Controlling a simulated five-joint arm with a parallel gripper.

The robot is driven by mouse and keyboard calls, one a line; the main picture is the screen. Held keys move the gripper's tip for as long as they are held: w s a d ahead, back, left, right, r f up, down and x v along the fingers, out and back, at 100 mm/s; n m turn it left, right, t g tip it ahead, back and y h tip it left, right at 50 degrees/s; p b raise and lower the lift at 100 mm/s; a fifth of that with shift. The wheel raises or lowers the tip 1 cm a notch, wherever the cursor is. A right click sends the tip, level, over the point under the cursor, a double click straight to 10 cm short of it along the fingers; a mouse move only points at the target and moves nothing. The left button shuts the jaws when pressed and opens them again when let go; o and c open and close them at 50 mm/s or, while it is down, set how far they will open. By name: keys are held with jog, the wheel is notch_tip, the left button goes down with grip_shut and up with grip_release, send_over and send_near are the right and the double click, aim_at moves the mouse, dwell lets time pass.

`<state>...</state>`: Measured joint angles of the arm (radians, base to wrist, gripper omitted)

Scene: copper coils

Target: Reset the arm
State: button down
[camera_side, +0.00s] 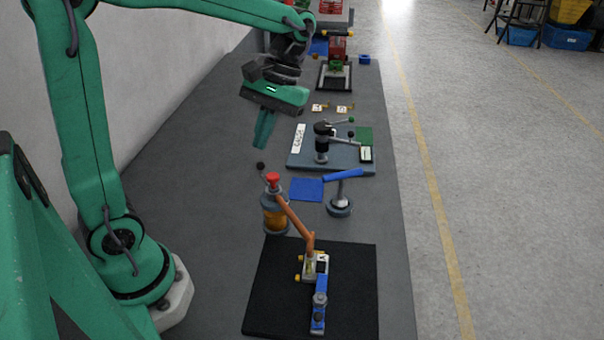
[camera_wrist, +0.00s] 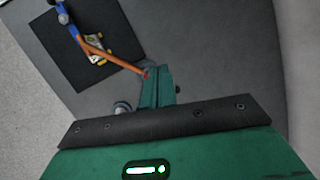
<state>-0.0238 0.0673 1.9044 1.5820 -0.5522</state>
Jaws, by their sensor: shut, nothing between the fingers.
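My gripper (camera_side: 265,130) is green and points down, held in the air above the left part of the grey bench (camera_side: 180,150). Its fingers are together with nothing between them. They also show in the wrist view (camera_wrist: 158,88). In the side view the fingertips appear above and behind an orange-brown jar with a red top (camera_side: 274,205). No object touches the gripper that I can see. In the wrist view the fingers cover part of the bench and whatever lies just behind them.
A black mat (camera_side: 265,290) bears a fixture with an orange lever (camera_side: 296,224) and blue part. A blue-handled post (camera_side: 340,203), blue square (camera_side: 306,189) and a grey plate with a black press (camera_side: 303,160) stand along the bench. The wall is left; bench left of the jar is clear.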

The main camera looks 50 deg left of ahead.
jog(key=s+r+m+t, duration=0.1)
jog(key=s+m+t, duration=0.5)
jog(key=t, duration=0.4)
jog(key=shift+s+d+m, duration=0.3)
jog(key=shift+s+d, duration=0.05)
jog(key=shift+s, duration=0.25)
jog(key=shift+r, duration=0.1)
